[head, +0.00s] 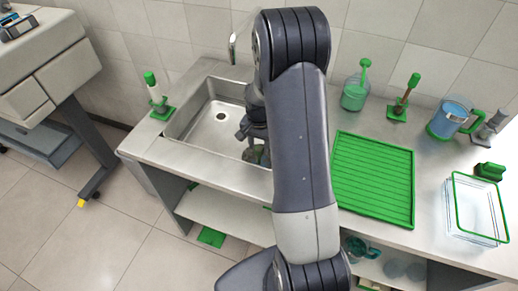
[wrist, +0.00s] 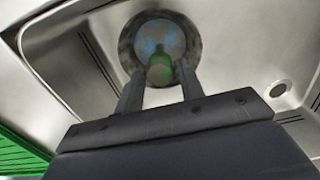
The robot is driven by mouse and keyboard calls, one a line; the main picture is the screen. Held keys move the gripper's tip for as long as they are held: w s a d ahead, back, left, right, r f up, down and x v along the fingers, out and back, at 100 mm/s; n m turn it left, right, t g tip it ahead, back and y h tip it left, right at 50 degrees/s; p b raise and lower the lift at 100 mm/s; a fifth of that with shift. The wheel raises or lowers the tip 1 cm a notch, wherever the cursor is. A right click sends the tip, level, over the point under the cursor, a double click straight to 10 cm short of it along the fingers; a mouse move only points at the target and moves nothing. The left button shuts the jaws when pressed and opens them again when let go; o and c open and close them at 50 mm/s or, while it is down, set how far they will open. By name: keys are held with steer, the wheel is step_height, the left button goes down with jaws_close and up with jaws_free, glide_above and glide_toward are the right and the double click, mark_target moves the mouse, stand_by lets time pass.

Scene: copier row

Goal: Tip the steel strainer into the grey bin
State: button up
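The steel strainer (wrist: 126,42) shows in the wrist view as a round grey rim with blue bits inside, in the sink basin. A green upright handle (wrist: 160,64) stands in front of its middle. My gripper (wrist: 160,72) points at it, with a finger on each side of the handle and gaps left between. In the head view, my gripper (head: 252,132) is over the right part of the sink (head: 190,125), and the strainer below it is mostly hidden by my arm. I cannot make out a grey bin for certain.
A green ribbed mat (head: 372,180) lies right of the sink. A green-based brush (head: 157,100) stands at the sink's left corner. Floor is free at lower left.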

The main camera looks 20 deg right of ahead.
steer(key=c, duration=0.7)
step_height(320, 180, up, 7)
steer(key=p, duration=0.4)
steer(key=shift+r+p, duration=0.1)
steer(key=shift+p, duration=0.2)
